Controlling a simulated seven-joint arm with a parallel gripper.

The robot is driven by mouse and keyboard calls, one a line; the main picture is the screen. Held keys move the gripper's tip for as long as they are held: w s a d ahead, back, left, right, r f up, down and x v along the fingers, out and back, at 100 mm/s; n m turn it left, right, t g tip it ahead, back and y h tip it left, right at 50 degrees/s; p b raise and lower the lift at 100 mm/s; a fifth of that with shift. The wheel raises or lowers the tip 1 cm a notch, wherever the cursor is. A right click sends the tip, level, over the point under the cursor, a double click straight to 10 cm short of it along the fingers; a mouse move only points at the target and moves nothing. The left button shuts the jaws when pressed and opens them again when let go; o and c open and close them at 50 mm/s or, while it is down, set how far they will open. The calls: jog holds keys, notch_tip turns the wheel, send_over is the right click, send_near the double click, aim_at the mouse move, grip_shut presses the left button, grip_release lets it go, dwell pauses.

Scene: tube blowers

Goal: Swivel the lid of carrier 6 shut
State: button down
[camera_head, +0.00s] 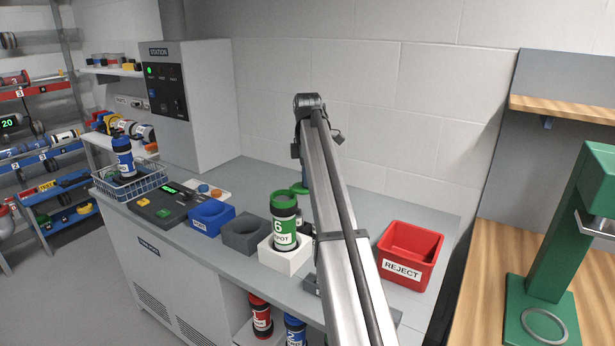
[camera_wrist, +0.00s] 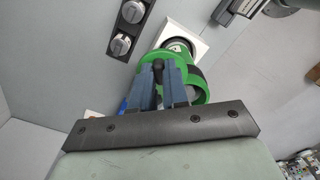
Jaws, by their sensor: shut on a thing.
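Carrier 6 (camera_head: 285,225) is a green canister with dark bands and a white label reading 6. It stands upright in a white holder block (camera_head: 284,260). A green piece that looks like its lid (camera_head: 299,188) shows just behind and right of its top, swung out to the side. My gripper's blue-grey fingers (camera_wrist: 164,84) are close together on a green part of the lid beside the carrier, which also shows in the wrist view (camera_wrist: 228,75). In the head view my arm hides most of the gripper, and the exact grip is partly covered.
A dark grey block (camera_head: 245,232) and a blue block (camera_head: 211,216) stand left of the carrier. A red reject bin (camera_head: 410,255) stands to the right. A wire basket (camera_head: 130,183) with a blue canister is at the far left. The bench behind is clear up to the wall.

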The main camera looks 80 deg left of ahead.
aim_at(299, 184)
jog(key=d+m, duration=0.1)
jog(key=m, duration=0.1)
jog(key=shift+s+d+m, duration=0.15)
jog(key=shift+m, duration=0.25)
jog(key=m, duration=0.1)
jog(key=d+m, duration=0.1)
jog(key=m, duration=0.1)
jog(key=shift+s+d+m, duration=0.2)
jog(key=shift+s+m, duration=0.1)
jog(key=shift+s, duration=0.1)
jog(key=s+m, duration=0.1)
jog(key=m, duration=0.2)
jog(key=s+d+m, duration=0.1)
jog(key=m, duration=0.2)
jog(key=s+m, duration=0.1)
jog(key=m, duration=0.3)
jog(key=shift+s+d, duration=0.4)
jog(key=m, duration=0.2)
jog(key=s+m, duration=0.1)
jog(key=m, duration=0.1)
jog(key=s+m, duration=0.1)
jog(key=m, duration=0.1)
jog(key=shift+s+a, duration=0.25)
jog(key=shift+a, duration=0.1)
jog(key=shift+s+a+m, duration=0.2)
jog(key=shift+s+m, duration=0.05)
jog(key=shift+m, duration=0.5)
jog(key=shift+s+a+m, duration=0.15)
jog(key=shift+s+m, duration=0.05)
jog(key=shift+m, duration=0.55)
